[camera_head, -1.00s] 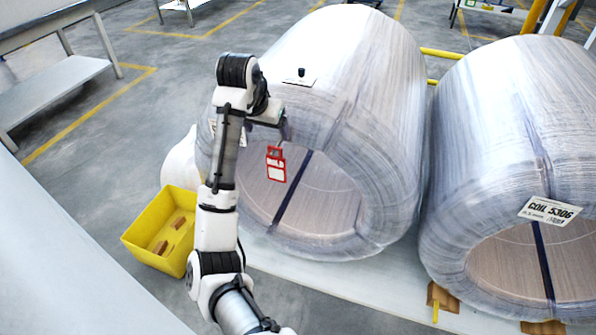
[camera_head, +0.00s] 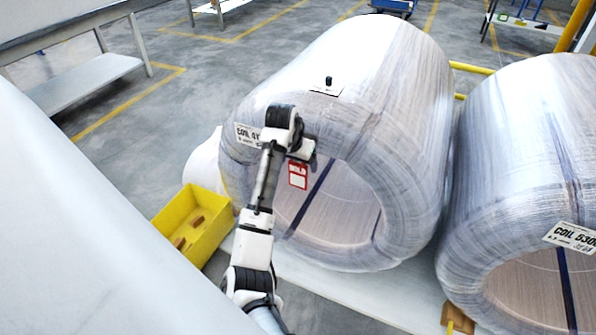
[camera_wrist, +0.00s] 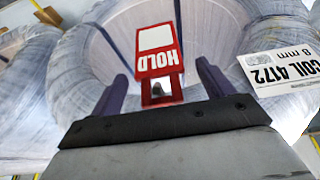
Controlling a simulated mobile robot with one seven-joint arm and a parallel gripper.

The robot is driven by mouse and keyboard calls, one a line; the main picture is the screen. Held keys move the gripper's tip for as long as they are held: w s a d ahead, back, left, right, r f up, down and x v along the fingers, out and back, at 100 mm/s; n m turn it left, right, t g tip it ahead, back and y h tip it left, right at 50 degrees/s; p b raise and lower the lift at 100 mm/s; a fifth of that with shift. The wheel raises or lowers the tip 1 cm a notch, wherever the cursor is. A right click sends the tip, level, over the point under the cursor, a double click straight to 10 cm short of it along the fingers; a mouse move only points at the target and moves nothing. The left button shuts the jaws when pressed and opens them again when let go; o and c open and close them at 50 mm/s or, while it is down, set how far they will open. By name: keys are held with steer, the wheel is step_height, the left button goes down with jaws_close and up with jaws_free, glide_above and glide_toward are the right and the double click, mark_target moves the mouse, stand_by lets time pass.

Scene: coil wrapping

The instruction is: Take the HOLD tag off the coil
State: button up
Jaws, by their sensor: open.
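The red-and-white HOLD tag (camera_head: 298,175) hangs at the upper rim of the near wrapped coil's (camera_head: 400,90) round opening. In the wrist view the HOLD tag (camera_wrist: 159,55) appears upside down, and its notched end lies between the fingertips of my gripper (camera_wrist: 160,80). My gripper is open, with a dark finger on each side of the tag and a visible gap to each. In the head view my wrist covers the fingers. A white label reading COIL 4172 (camera_wrist: 285,70) is on the coil, right of my gripper in the wrist view.
A second wrapped coil (camera_head: 520,130) stands close on the right. A yellow bin (camera_head: 190,222) with brown blocks sits on the floor at left. A black knob on a white plate (camera_head: 327,87) is on top of the near coil. A grey bench (camera_head: 95,80) stands at the back left.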

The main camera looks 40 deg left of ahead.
steer(key=shift+w+f, duration=0.2)
steer(key=shift+f, duration=0.4)
steer(key=c, duration=1.1)
steer(key=shift+o, duration=0.2)
steer(key=shift+r, duration=0.1)
